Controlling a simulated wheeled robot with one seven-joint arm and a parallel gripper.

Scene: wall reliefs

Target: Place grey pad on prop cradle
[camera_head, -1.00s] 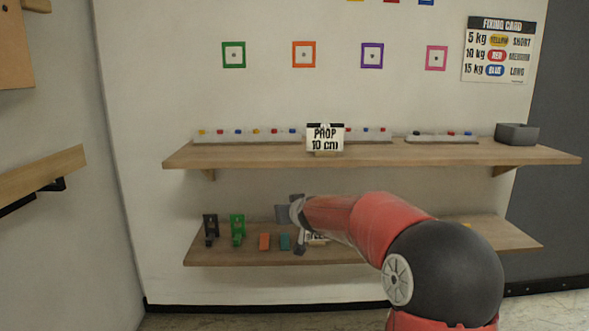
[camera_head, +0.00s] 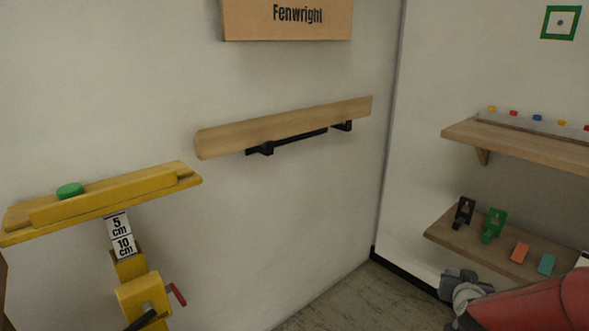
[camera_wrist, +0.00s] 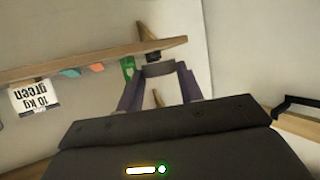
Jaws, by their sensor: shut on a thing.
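A yellow prop (camera_head: 142,293) stands at the left in the head view. Its long yellow cradle (camera_head: 150,184) is on top, with a round green piece (camera_head: 70,190) on it. My gripper (camera_head: 458,280) is at the lower right, well apart from the cradle and in front of the lower shelf. In the wrist view my gripper (camera_wrist: 159,80) is shut on the grey pad (camera_wrist: 160,69), which spans between the fingertips. In the head view the pad is small and hard to tell from the fingers.
A wooden rail (camera_head: 290,127) on black brackets sticks out from the left wall, below a Fenwright board (camera_head: 288,18). The lower shelf (camera_head: 465,244) holds black, green, orange and teal pieces. The upper shelf (camera_head: 520,141) is above it. Open floor lies between prop and shelves.

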